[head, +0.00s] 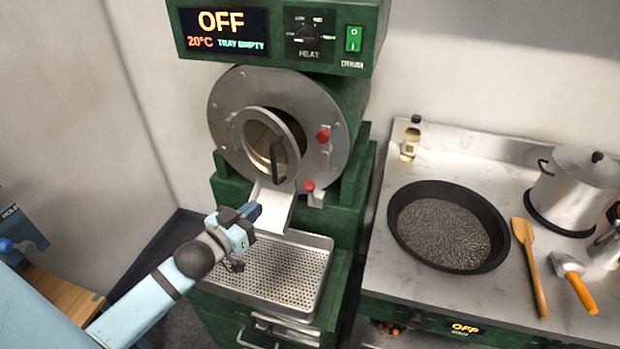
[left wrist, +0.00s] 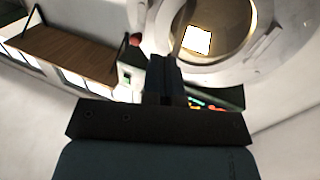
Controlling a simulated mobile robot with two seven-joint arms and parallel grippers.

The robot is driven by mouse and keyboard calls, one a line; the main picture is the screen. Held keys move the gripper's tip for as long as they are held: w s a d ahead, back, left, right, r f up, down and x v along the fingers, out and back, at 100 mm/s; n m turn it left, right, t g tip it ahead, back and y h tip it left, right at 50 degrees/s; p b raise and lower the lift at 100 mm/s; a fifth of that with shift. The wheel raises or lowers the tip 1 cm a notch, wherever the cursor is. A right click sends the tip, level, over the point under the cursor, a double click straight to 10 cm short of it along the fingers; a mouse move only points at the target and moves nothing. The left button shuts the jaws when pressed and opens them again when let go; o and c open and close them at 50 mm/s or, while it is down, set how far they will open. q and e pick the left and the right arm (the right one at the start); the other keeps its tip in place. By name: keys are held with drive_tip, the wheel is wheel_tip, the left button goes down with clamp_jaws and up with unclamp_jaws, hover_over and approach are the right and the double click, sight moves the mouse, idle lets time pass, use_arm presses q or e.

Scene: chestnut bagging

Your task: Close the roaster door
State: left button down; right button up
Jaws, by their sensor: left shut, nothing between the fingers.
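The green roaster (head: 357,110) stands at the back, with a round metal drum face. Its round door (head: 240,133), a pale ring with a dark black handle (head: 277,160), is at the middle of the drum face. The door's ring also shows close up in the left wrist view (left wrist: 230,72). My left gripper (head: 253,212) is shut and empty, beside the metal chute (head: 275,205) below the door, apart from the handle. In the left wrist view its fingers (left wrist: 162,65) point toward the door's ring. My right gripper is not in view.
Red knobs (head: 323,135) sit right of the door. A perforated tray (head: 282,272) lies below the chute. The counter at right holds a black pan (head: 490,215), a pot (head: 570,190), a wooden spatula (head: 530,250) and a bottle (head: 410,140). The roaster panel (head: 222,28) reads OFF.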

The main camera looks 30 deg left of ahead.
sight(296, 173)
use_arm(q)
drive_tip(key=w, duration=0.4)
drive_tip(key=w+p, duration=0.1)
drive_tip(key=w, duration=0.3)
drive_tip(key=w+d+p, duration=0.1)
drive_tip(key=w, duration=0.3)
drive_tip(key=shift+w, duration=0.6)
